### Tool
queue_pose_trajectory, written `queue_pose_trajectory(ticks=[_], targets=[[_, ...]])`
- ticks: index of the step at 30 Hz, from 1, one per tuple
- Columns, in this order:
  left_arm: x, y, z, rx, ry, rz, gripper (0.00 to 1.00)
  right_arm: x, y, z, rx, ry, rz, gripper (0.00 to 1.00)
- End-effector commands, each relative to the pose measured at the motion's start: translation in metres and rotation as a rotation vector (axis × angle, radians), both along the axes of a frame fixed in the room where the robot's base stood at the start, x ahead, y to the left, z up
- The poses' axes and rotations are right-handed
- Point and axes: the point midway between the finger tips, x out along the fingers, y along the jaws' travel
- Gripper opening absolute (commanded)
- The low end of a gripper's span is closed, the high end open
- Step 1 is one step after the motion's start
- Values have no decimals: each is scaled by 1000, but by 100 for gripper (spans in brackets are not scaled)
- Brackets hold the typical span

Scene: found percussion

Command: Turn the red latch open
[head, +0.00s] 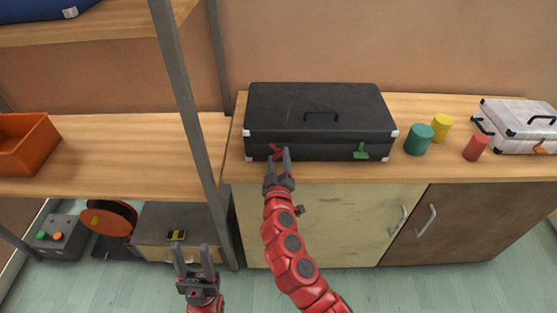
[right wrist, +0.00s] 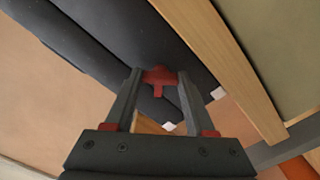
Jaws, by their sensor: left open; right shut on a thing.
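The black case (head: 318,108) stands closed on the wooden counter. Its red latch (head: 277,147) is at the left of the front face, partly hidden by my right gripper (head: 279,156). In the right wrist view the red latch (right wrist: 158,78) sits between the fingertips of my right gripper (right wrist: 160,80), which is shut on it. A short tab of the latch sticks out toward the palm. The green latch (head: 361,151) is on the right of the same face, clear of both grippers. My left gripper (head: 193,250) is open and empty, low in front of the shelf.
Green (head: 419,139), yellow (head: 441,128) and red (head: 476,147) cylinders stand right of the case. A white case (head: 518,122) is further right. A grey shelf post (head: 186,100) rises left of the counter. An orange bin (head: 27,145) sits on the shelf.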

Motion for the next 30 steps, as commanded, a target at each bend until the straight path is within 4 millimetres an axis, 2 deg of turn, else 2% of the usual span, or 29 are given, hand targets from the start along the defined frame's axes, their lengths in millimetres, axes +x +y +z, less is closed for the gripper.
queue_pose_trajectory(ticks=[18,30], targets=[[0,0,9,0,0,0,50,0,1,2,-575,-1,2,0],[0,0,16,0,0,0,50,0,2,1,-821,-2,4,0]])
